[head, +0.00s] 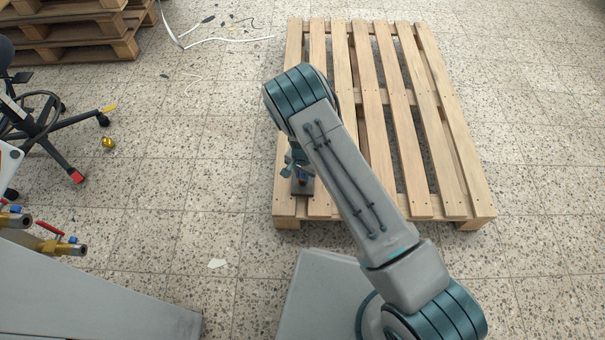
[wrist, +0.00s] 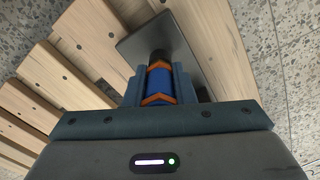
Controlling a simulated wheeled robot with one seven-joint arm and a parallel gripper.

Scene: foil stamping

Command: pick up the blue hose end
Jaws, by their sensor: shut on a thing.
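The blue hose end (wrist: 159,82) has orange bands and a dark tip. In the wrist view it sits between the two fingers of my gripper (wrist: 159,88), which is shut on it. A dark flat plate (wrist: 178,38) lies under it on the wooden pallet. In the head view my gripper (head: 300,172) is at the pallet's near left corner, above the dark plate (head: 302,188). The hose end is mostly hidden there by my gripper and arm. I cannot tell whether the hose end still touches the plate.
The slatted wooden pallet (head: 366,75) lies on the speckled tile floor. Brass valves (head: 60,247) with red handles stick out at the left. A wheeled chair base (head: 62,137) and stacked pallets (head: 85,35) stand at the upper left. Loose white strips (head: 230,39) lie behind.

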